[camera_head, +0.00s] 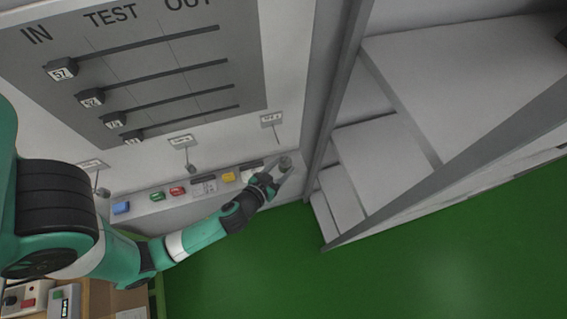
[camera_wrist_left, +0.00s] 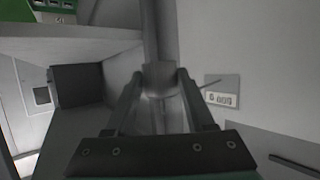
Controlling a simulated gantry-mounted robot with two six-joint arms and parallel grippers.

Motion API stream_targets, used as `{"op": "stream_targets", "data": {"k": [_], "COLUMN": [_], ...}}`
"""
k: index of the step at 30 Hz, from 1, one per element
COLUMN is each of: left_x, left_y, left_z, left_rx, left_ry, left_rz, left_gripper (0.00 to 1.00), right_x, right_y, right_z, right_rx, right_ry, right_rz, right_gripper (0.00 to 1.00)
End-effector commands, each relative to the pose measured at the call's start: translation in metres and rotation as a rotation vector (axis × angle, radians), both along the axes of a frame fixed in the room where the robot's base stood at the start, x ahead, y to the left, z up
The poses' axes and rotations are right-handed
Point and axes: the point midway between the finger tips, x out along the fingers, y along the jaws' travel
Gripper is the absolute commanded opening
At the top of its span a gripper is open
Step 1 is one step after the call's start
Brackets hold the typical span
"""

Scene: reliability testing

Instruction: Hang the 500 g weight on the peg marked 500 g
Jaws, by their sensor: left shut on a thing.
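My left gripper (camera_head: 283,170) reaches to the right end of the wall panel, in front of it. It is shut on a small grey cylindrical weight (camera_head: 286,161). In the left wrist view the gripper (camera_wrist_left: 167,78) has the grey weight (camera_wrist_left: 160,82) between its two fingertips. A white label (camera_wrist_left: 222,97) beside it appears upside down and seems to read 500 g. A thin peg (camera_wrist_left: 209,85) sticks out by that label. In the head view the rightmost label (camera_head: 271,119) and its thin peg (camera_head: 278,139) are just above the gripper, apart from the weight. My right gripper is not in view.
Other labels (camera_head: 181,140) sit along the panel to the left, with small grey weights (camera_head: 191,168) below. A ledge under them carries blue (camera_head: 121,208), green, red and yellow (camera_head: 229,177) items. Grey frame bars (camera_head: 335,90) stand close right of the gripper.

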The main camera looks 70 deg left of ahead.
Motion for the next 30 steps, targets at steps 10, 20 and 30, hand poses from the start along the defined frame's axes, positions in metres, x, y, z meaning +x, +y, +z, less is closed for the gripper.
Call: {"op": "stream_targets", "data": {"k": [10,20,30], "left_x": [0.003,0.006,0.008], "left_y": [0.024,0.045,0.065], "left_z": [0.003,0.001,-0.005], "left_rx": [0.001,0.002,0.0], "left_ry": [-0.002,-0.002,-0.004], "left_rz": [0.001,0.001,0.001], "left_gripper": [0.0,0.0,0.0], "right_x": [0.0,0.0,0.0], "right_y": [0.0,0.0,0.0], "right_z": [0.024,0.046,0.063], "right_rx": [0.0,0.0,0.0], "right_ry": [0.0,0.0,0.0], "right_rz": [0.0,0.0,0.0], "right_gripper": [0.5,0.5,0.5]}}
